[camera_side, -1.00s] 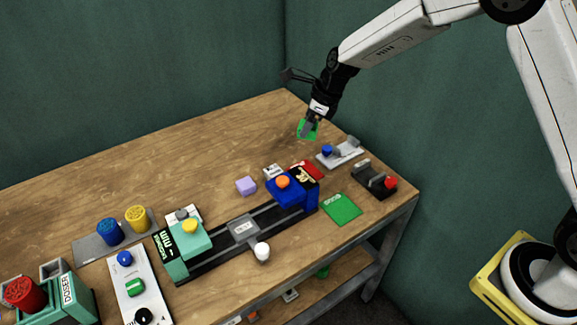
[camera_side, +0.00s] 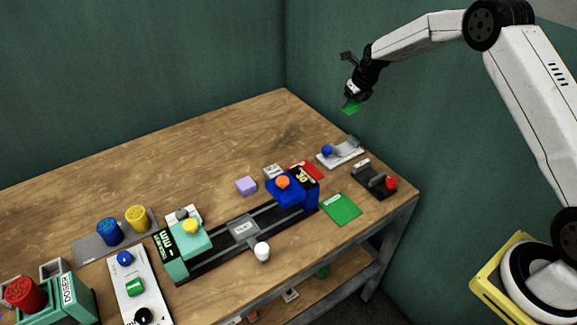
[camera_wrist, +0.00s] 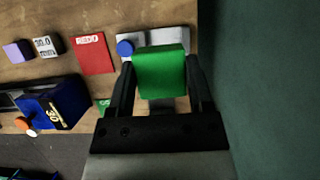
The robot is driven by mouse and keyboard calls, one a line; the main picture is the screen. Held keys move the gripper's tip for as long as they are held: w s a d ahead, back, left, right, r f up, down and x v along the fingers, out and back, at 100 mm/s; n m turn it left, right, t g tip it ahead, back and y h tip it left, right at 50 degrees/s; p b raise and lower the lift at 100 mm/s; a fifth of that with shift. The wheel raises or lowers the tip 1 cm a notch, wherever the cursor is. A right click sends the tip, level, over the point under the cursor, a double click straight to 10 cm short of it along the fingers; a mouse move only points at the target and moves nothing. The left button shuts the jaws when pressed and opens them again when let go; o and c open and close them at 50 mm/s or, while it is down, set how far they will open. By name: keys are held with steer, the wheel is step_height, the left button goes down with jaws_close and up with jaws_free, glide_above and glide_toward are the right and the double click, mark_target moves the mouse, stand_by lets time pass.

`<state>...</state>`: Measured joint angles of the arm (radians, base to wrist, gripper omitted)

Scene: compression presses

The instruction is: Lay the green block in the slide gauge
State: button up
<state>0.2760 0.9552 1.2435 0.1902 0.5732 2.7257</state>
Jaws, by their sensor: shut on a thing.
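My gripper (camera_side: 351,100) is shut on the green block (camera_side: 352,108), held in the air above the table's far right part. In the wrist view the green block (camera_wrist: 161,72) sits between both fingers. What looks like the slide gauge is a dark rail (camera_side: 208,262) on the table, lower left of my gripper. It has a teal end (camera_side: 186,248) with an mm display, a grey plate (camera_side: 243,229) mid-rail and a blue end (camera_side: 290,192) with an orange knob. The block is well apart from it.
A green mat (camera_side: 342,209), a red mat (camera_side: 309,168) and a lilac block (camera_side: 246,185) lie near the blue end. A grey fixture (camera_side: 345,155) with a blue knob and a black fixture (camera_side: 371,180) with a red knob stand at right. The table's back left is clear.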

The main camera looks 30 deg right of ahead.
glide_above(341, 146)
steer(key=s, duration=0.1)
step_height(341, 146, down, 8)
steer(key=shift+s, duration=0.15)
stand_by(0.4)
steer(key=shift+f, duration=2.8)
steer(key=shift+f, duration=0.75)
steer(key=o, duration=1.2)
steer(key=shift+r, duration=0.15)
